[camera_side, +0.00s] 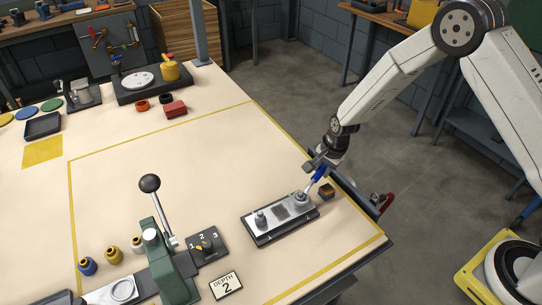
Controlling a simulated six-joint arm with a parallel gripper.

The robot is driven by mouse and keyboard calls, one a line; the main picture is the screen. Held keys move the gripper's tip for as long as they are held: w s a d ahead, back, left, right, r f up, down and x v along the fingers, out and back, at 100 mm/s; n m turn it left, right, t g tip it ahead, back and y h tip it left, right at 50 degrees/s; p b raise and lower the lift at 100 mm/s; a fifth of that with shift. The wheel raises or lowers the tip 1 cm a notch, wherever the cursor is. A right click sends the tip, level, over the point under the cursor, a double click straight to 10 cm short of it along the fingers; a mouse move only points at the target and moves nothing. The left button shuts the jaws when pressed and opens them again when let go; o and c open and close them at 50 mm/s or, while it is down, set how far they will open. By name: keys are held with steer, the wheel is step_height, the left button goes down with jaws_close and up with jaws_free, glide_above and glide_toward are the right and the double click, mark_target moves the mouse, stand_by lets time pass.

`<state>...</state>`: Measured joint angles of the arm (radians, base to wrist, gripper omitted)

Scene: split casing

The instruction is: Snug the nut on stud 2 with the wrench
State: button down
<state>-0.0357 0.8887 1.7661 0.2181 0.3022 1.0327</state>
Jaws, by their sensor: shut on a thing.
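The split casing (281,229), a grey metal block on a dark base, lies on the table right of centre. Two raised round studs with nuts stand on it, one near its left end (260,217) and one near its right end (300,198). I cannot read which is stud 2. My gripper (320,164) is shut on the wrench (319,174), whose blue handle slants down to the left. The wrench's lower end is at the right-hand stud. I cannot tell whether its jaw sits around the nut. My gripper is above and right of the casing.
A small brown and black block (326,191) stands just right of the casing. The table's middle is clear.

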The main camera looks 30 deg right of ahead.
steer(key=shift+w+n, duration=0.15)
steer(key=shift+n, duration=0.15)
steer(key=shift+w+a, duration=0.15)
stand_by(0.6)
stand_by(1.2)
steer(key=shift+r, duration=3)
